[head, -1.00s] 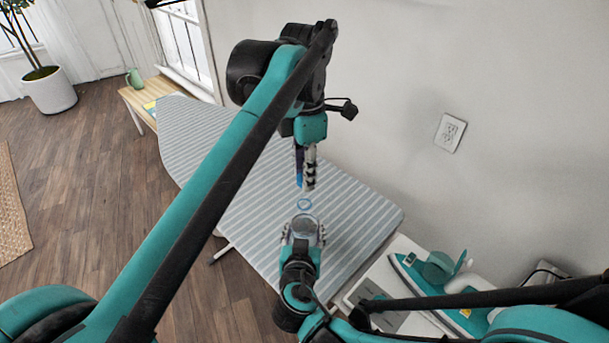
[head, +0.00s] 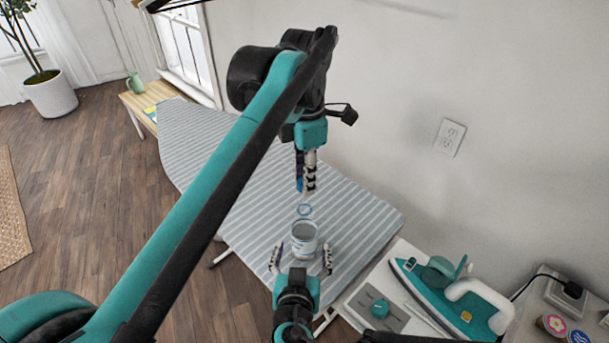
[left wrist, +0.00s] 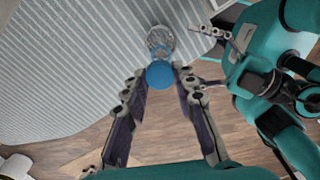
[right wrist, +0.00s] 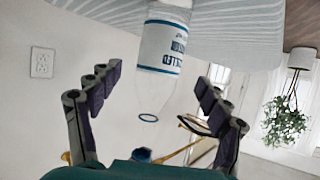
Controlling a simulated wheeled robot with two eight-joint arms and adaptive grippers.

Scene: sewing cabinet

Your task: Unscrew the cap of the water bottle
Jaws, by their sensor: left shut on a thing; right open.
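The clear water bottle (head: 304,240) stands upright on the ironing board, with a blue ring at its neck. It fills the middle of the right wrist view (right wrist: 160,60), upside down there, with a blue-and-white label. The blue cap (left wrist: 160,74) is held at the fingertips of my left gripper (head: 305,190), above the bottle. In the right wrist view the cap (right wrist: 142,155) shows apart from the neck ring. My right gripper (head: 301,260) is open, its fingers on either side of the bottle's near side with gaps, not gripping it.
The striped ironing board (head: 215,150) has free room to the left of the bottle. A teal iron (head: 455,300) stands on a white surface at the lower right. The wall with an outlet (head: 449,137) is behind.

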